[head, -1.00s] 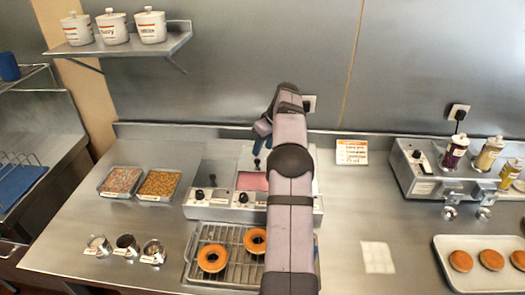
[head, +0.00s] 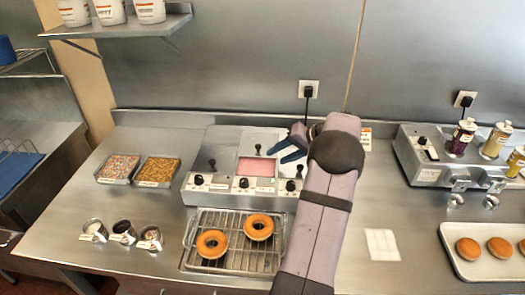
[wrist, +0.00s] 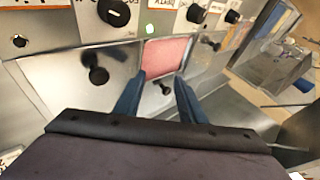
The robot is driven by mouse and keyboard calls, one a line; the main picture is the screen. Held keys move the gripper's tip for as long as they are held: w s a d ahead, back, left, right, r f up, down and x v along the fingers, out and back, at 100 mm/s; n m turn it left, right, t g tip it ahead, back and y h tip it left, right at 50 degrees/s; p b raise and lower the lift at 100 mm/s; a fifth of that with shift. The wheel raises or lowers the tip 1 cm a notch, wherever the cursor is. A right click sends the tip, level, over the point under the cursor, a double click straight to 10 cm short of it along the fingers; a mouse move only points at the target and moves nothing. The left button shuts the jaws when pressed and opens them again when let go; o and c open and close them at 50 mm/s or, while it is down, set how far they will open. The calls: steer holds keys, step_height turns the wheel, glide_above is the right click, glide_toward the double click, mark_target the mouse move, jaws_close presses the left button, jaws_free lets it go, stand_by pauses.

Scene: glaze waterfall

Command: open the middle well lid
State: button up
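The glaze unit (head: 205,187) has three wells in a row. The middle well (head: 253,167) is partly uncovered and shows pink glaze at its front, also visible in the wrist view (wrist: 166,56). Its metal lid sits behind the pink opening, with a black knob (head: 257,148) upright on it; the knob also shows in the wrist view (wrist: 165,88). The left lid (head: 212,150) covers its well. The right lid is partly hidden by my arm.
Sprinkle trays (head: 158,171) and small cups (head: 122,232) lie to the left. A bottle station (head: 425,175) and a tray of plain rounds (head: 462,270) are on the right.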

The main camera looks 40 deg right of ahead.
mark_target(259, 146)
steer(key=w+m+t+h, duration=0.1)
steer(key=m, duration=0.7)
steer(key=w+m+t+h, duration=0.1)
steer(key=m+t, duration=0.1)
steer(key=m, duration=0.7)
steer(key=w+m+t+h, duration=0.1)
steer(key=m+t, duration=0.1)
steer(key=m, duration=0.7)
steer(key=shift+w+d+f, duration=0.2)
steer(key=shift+d+f, duration=0.05)
steer(key=shift+d, duration=0.1)
steer(key=shift+w, duration=0.1)
steer(key=shift+p+x, duration=1.65)
steer(key=shift+x, duration=1.95)
jaws_close()
